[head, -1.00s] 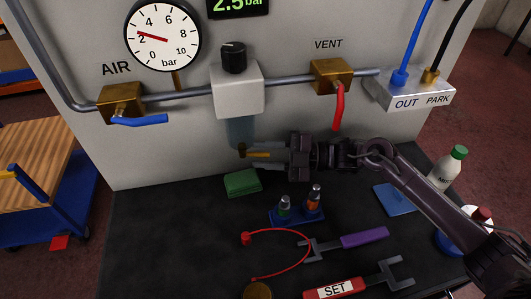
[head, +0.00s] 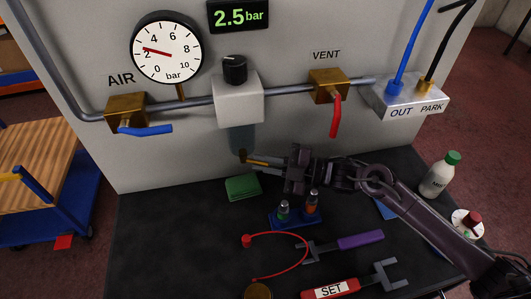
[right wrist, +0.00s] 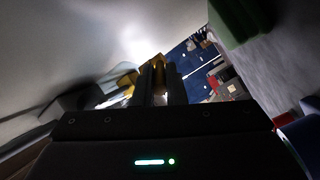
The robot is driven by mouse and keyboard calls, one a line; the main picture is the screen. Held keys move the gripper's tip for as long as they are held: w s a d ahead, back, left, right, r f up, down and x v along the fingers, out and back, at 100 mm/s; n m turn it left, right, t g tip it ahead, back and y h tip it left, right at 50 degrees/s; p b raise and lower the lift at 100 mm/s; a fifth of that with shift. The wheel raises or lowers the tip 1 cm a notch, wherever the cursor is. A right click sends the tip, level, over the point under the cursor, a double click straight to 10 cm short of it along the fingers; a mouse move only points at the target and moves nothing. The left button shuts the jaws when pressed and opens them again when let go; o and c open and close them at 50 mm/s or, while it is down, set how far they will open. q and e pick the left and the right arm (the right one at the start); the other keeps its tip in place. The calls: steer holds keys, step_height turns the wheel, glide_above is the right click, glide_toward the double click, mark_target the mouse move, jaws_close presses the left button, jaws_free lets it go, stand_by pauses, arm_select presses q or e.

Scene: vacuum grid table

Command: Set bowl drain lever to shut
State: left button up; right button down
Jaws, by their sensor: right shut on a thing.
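The bowl drain lever (head: 257,161) is a small yellow lever at the foot of the dark translucent bowl (head: 241,138), under the white filter-regulator block (head: 238,97). It points to the right, sloping slightly down. My right gripper (head: 278,163) reaches in from the right and is shut on the lever's outer part, hiding its tip. In the right wrist view, yellow parts (right wrist: 158,64) show at the two dark fingers (right wrist: 160,84); the lever's exact angle is unclear there. My left gripper is not in view.
The gauge (head: 166,48) reads a little above 2 bar. A green block (head: 242,188), blue bottle holder (head: 286,221), red cord (head: 306,243) and spanners (head: 360,240) lie on the dark table.

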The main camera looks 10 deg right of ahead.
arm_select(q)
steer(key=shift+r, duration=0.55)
arm_select(e)
steer(key=shift+s+a+m+t+h, duration=0.1)
steer(key=shift+s+m+t+h, duration=0.15)
steer(key=shift+m+t, duration=0.3)
steer(key=c, duration=1.5)
jaws_free()
steer(key=shift+w, duration=0.1)
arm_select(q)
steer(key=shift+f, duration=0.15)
